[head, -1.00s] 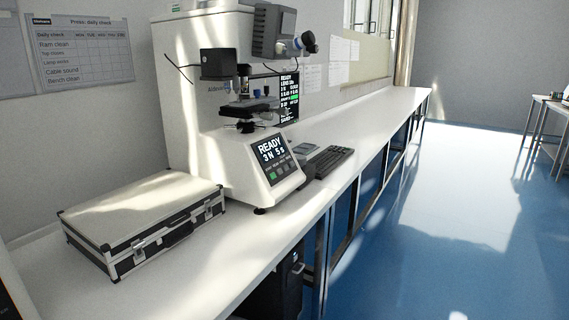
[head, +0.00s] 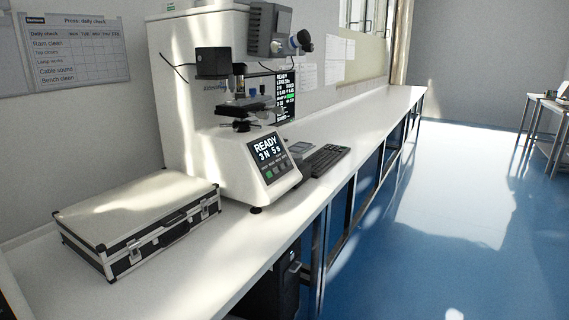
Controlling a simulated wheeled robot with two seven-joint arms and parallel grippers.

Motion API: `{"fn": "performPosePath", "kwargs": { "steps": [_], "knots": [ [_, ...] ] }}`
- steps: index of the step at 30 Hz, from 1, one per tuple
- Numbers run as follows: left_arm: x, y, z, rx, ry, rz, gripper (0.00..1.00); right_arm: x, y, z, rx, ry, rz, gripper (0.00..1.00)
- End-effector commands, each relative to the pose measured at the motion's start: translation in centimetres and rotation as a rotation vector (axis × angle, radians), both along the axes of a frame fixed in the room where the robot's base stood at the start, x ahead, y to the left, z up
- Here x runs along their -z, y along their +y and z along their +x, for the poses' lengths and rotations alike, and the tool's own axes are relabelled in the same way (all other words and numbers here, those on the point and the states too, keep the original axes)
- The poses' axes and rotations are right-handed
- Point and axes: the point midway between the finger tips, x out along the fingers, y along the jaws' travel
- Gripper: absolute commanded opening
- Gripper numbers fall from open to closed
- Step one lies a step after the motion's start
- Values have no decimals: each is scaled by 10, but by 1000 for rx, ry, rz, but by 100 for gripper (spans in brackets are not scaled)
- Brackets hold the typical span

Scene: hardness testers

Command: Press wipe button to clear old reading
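A white hardness tester (head: 209,165) stands on the long white bench. Its sloped front panel (head: 275,170) has a dark screen that reads "READY 3 N 5 s". A row of small buttons (head: 275,173) lies under that text, with a green one (head: 269,175) at the left end. The button labels are too small to read, so I cannot tell which one is wipe. A second dark screen (head: 285,97) with lines of text stands behind the tester's stage. Neither of my grippers is in view.
A silver case with black edges (head: 137,215) lies shut on the bench (head: 190,272), left of the tester. A black keyboard (head: 325,160) and a small grey device (head: 299,148) lie to its right. Open blue floor (head: 440,240) runs along the bench front.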

Motion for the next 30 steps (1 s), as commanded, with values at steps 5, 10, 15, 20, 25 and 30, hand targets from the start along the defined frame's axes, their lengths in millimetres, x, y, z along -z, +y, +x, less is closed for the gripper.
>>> {"fn": "performPosePath", "kwargs": {
  "steps": [5, 10, 15, 20, 25, 30],
  "knots": [
    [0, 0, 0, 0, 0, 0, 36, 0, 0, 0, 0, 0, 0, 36],
    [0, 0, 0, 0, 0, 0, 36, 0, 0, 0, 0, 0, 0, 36],
    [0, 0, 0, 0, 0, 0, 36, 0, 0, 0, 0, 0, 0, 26],
    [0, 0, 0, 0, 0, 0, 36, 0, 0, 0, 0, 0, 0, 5],
    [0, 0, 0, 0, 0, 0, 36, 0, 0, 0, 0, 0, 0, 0],
    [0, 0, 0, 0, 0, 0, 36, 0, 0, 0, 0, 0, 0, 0]
  ]
}}
